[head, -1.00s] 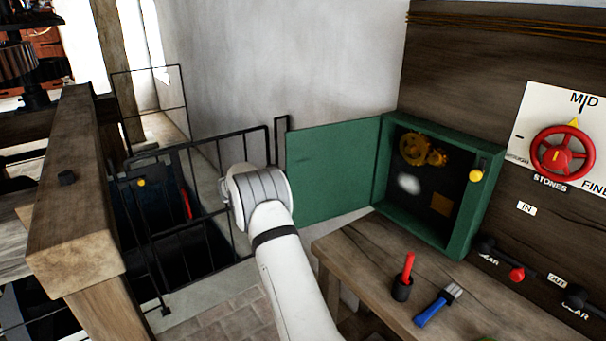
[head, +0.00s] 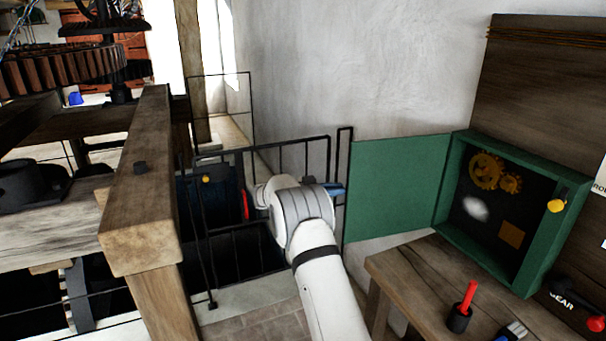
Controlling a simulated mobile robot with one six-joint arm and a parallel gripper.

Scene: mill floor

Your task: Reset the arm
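My white arm (head: 325,285) reaches up from the bottom of the head view and ends in a rounded grey-white joint (head: 303,215) in front of the black railing. My gripper is hidden behind this joint, so its fingers and anything in them cannot be seen. A small blue piece (head: 336,189) shows just right of the joint; I cannot tell what it belongs to.
A green cabinet (head: 443,213) with its door (head: 398,188) swung open stands on the wooden bench (head: 405,275) at right. A red-handled tool sits in a black holder (head: 458,318). A wooden beam (head: 140,200) and black railing (head: 265,150) stand left.

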